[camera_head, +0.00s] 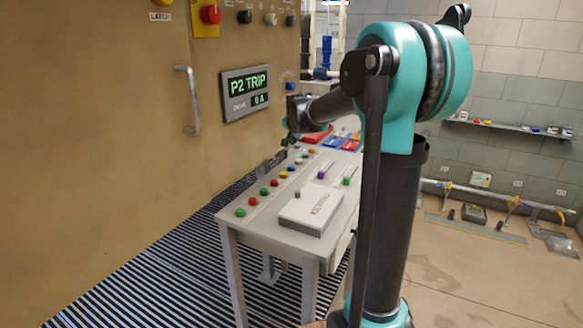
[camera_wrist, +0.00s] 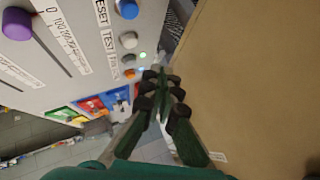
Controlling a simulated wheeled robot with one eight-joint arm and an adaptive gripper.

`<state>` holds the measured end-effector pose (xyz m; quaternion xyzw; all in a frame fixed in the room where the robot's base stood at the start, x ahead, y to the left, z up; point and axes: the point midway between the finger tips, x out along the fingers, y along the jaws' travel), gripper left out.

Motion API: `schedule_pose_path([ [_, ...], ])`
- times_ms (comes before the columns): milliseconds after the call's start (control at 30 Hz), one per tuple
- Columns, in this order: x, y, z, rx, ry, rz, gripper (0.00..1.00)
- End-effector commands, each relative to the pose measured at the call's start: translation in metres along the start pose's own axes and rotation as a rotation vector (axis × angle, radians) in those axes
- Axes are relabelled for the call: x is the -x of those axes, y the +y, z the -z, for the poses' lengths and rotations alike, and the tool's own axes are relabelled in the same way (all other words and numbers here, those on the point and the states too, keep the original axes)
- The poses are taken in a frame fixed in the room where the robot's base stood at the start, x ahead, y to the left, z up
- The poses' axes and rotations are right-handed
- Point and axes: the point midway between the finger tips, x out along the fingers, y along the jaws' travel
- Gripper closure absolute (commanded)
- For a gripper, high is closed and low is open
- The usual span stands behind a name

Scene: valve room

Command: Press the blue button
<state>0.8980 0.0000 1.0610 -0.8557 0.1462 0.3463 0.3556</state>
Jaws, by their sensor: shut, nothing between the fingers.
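The blue button (camera_head: 291,168) is in the row of coloured buttons on the sloping console (camera_head: 232,222), between a yellow one and a pale one. In the wrist view the blue button (camera_wrist: 127,9) is at the top edge, partly cut off, beside the RESET label. My gripper (camera_wrist: 161,76) is shut and empty. Its fingertips show below and to the right of the blue button, past the orange button (camera_wrist: 129,74), and apart from the blue button in the picture. In the head view my arm reaches over the console's far end; the fingertips are hard to make out.
A tan cabinet (camera_head: 100,120) with a handle (camera_head: 188,100) and a P2 TRIP display (camera_head: 246,93) stands close on the left. A white box (camera_head: 312,207) and purple and green slider knobs are on the console. Red and blue bins (camera_head: 340,138) sit beyond it.

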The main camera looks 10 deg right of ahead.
Motion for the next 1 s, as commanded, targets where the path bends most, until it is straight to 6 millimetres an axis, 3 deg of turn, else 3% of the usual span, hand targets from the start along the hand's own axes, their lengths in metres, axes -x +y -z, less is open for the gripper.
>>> schedule_pose_path([
  [500, -0.044, 0.032, -0.032, 0.0, 0.0, 0.0, 1.0],
  [1000, -0.051, 0.037, -0.037, 0.0, 0.0, 0.0, 1.0],
])
